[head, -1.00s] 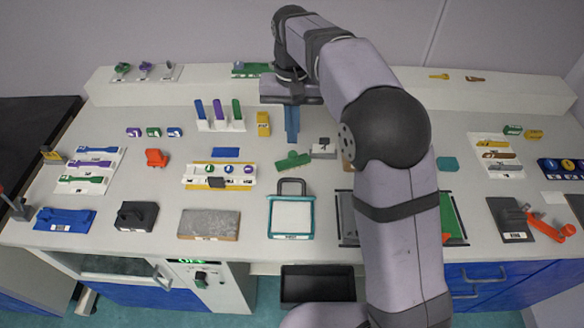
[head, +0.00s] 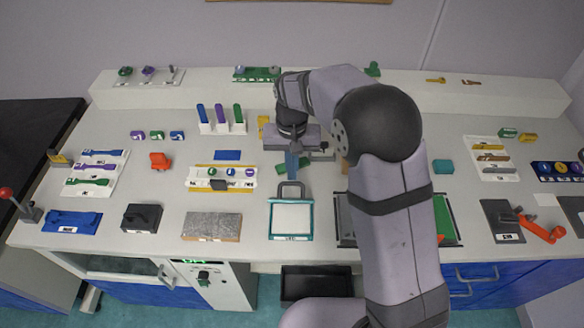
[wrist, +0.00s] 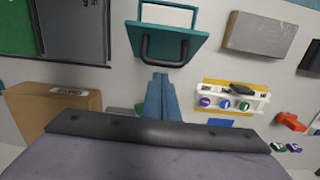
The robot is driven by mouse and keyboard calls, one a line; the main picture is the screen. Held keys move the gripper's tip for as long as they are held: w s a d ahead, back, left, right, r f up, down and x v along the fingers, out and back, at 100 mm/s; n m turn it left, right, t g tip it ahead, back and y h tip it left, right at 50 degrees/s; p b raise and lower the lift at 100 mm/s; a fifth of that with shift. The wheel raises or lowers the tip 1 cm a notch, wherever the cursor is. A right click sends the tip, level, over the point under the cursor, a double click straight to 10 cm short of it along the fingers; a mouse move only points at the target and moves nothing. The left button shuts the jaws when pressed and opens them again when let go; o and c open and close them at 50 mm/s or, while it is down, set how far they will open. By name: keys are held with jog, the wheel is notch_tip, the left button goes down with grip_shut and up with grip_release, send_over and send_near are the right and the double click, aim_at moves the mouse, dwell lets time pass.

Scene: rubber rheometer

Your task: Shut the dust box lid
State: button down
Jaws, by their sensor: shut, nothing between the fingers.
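The teal-framed box with a white interior (head: 291,219) stands near the front middle of the worktop; I take it as the dust box. Its lid stands raised at the far edge, and the wrist view shows the lid's teal face (wrist: 177,33) with a dark handle (wrist: 146,48). In the head view the handle (head: 290,184) sticks up at the box's back. My gripper (head: 292,175) is shut and empty, its blue fingers pointing down just behind the handle. In the wrist view the fingertips (wrist: 160,78) lie close to the handle; contact cannot be told.
A grey slab (head: 212,226) lies left of the box, and a dark-framed tray (head: 345,222) lies right of it, partly hidden by my arm. A white holder with coloured discs (head: 221,183) stands to the left. A black bin (head: 316,284) is below the front edge.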

jog(key=shift+s+r, duration=0.15)
jog(key=shift+s, duration=0.25)
jog(key=shift+s, duration=0.1)
jog(key=shift+s, duration=0.1)
